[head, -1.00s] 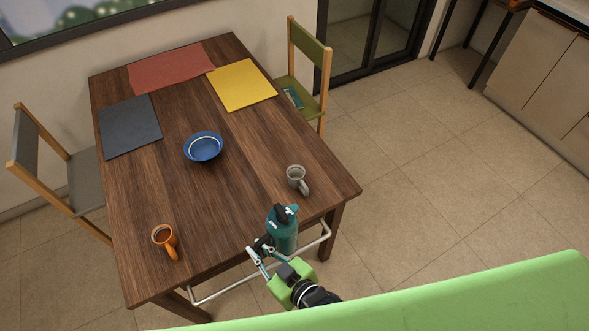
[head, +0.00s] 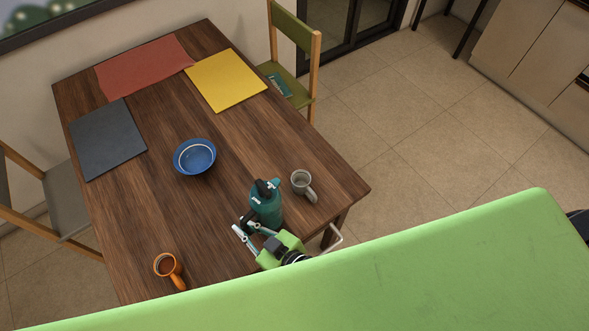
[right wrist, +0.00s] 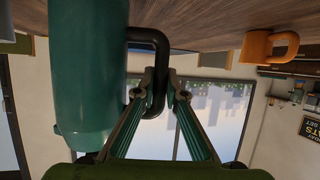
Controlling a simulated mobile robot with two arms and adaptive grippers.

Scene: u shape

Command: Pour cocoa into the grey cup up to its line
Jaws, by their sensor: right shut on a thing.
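The grey cup (head: 302,184) stands upright on the table near its right edge, handle towards the lower right. A teal bottle (head: 266,209) with a black lid is just left of the cup and apart from it. My right gripper (head: 246,225) is shut on the bottle's black handle; the right wrist view shows its fingers (right wrist: 167,78) closed around the handle beside the bottle body (right wrist: 88,75). The bottle looks upright. I cannot tell whether its base touches the table. The cup's line and fill are not visible. My left gripper is out of view.
On the wooden table (head: 150,215) are an orange mug (head: 167,267) with something brown inside, a blue bowl (head: 195,157), and red (head: 145,66), yellow (head: 226,81) and dark grey (head: 107,139) mats. Chairs stand at the left and at the back.

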